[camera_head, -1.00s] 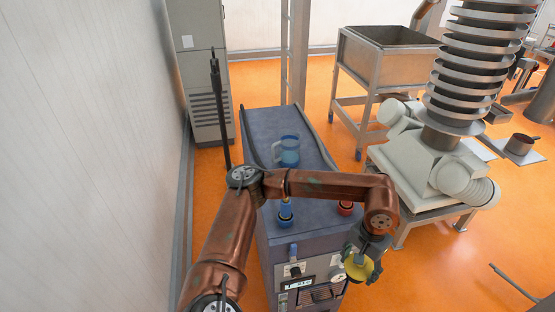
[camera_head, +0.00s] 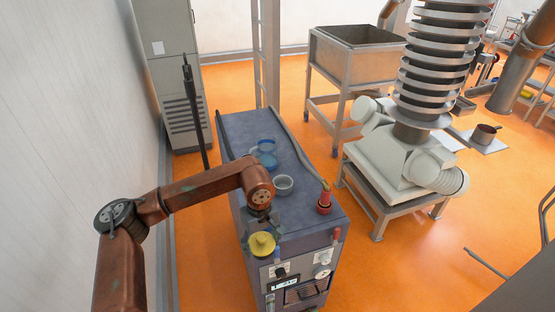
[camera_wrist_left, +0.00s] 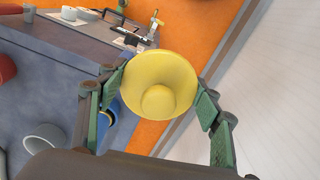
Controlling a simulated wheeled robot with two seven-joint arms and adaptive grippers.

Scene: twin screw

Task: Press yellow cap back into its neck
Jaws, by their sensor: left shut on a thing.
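The yellow cap (camera_head: 262,244) is a round, wide-brimmed disc with a raised knob. My left gripper (camera_head: 263,234) is shut on it, over the front left corner of the blue-grey cabinet top. In the left wrist view the cap (camera_wrist_left: 160,90) sits between the two green fingers, its knob facing the camera. In the head view the neck is mostly hidden. My right gripper is not in view.
A red neck (camera_head: 324,201) stands at the cabinet's front right. A grey cup (camera_head: 283,186) and a clear blue mug (camera_head: 267,160) stand further back on the cabinet top (camera_head: 243,130). A control panel is on the cabinet's front. A white machine (camera_head: 398,175) stands to the right.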

